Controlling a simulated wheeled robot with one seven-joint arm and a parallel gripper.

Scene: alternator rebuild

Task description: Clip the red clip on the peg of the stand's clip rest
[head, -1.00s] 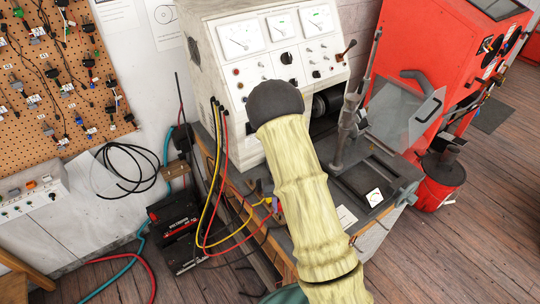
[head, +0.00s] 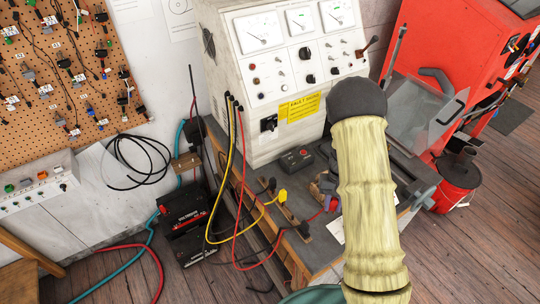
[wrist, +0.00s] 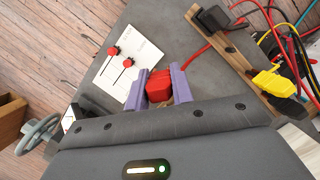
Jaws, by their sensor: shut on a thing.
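My gripper (wrist: 160,90) is shut on the red clip (wrist: 158,87), which sits between its two purple fingers. I cannot tell which is a bare peg.
A red cable (head: 241,170) hangs in a loop from the white test console (head: 262,97) beside yellow and black ones. A white card with red pictures (wrist: 122,62) lies on the bench near my gripper. A small dark box (head: 296,158) stands behind the rest.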

